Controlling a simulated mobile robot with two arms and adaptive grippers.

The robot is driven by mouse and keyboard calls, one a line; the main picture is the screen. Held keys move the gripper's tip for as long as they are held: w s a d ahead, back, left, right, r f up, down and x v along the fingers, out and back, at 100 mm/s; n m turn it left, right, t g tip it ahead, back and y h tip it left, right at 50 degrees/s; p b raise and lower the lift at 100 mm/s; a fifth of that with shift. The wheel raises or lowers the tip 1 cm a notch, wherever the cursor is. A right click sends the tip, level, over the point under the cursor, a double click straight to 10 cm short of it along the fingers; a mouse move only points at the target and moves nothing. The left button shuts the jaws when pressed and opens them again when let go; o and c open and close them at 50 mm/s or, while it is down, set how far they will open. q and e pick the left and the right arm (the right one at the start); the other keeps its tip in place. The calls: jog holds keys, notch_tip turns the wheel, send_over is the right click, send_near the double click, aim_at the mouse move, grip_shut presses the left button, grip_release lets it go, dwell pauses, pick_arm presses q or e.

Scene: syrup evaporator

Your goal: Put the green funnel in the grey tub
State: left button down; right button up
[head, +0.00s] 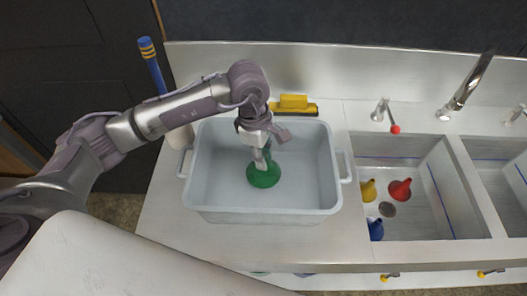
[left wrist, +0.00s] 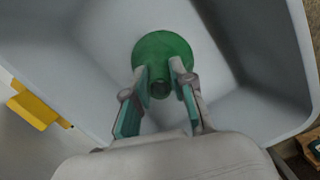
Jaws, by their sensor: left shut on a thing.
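The green funnel (head: 264,176) is inside the grey tub (head: 262,217), wide mouth down, at or near the tub's floor. In the left wrist view the green funnel (left wrist: 163,53) shows its wide cone away from me and its narrow spout towards me. My left gripper (head: 265,160) reaches down into the tub and is shut on the funnel's spout. Its two fingers (left wrist: 160,80) sit on either side of the spout in the left wrist view. The tub's wall (left wrist: 278,60) surrounds them. My right gripper is not in view.
The tub stands on a metal counter left of a sink (head: 440,190). A yellow funnel (head: 368,190), a red funnel (head: 400,190) and a blue funnel (head: 376,230) lie in that sink. A yellow-topped squeegee (head: 293,103) is behind the tub. A blue-handled brush (head: 152,65) stands at its left.

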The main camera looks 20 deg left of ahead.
pick_arm(q)
notch_tip(320, 180, down, 4)
jog(key=b, duration=0.2)
jog(key=shift+b, duration=0.4)
jog(key=shift+f+b, duration=0.65)
jog(key=shift+b, duration=0.05)
jog(key=shift+f, duration=0.15)
jog(key=shift+f+b, duration=0.2)
jog(key=shift+b, duration=0.5)
jog(key=shift+c, duration=2)
grip_release()
